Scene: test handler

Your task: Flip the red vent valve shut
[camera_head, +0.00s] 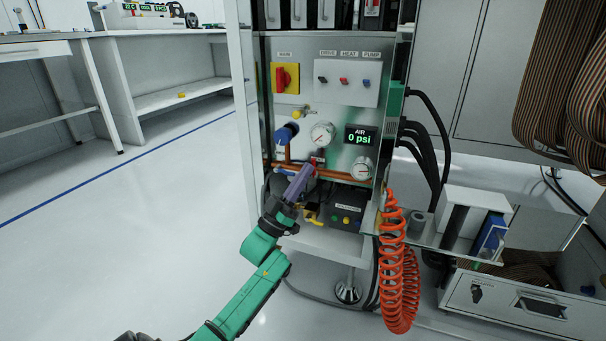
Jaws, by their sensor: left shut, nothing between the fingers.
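A small red part, which looks like the vent valve (319,156), sits on the copper pipe below the round gauge on the metal panel. My left gripper (307,169) reaches up from below, its fingers shut and empty. Its tips are close to the red part, just below and left of it in the picture. I cannot tell whether they touch it. The gripper hides part of the pipework behind it. The air display (361,136) reads 0 psi. My right gripper is not in view.
Gauges (322,133) and a black box with buttons (347,212) are close by. A coiled orange hose (397,270) hangs at right. Open floor (130,240) lies left.

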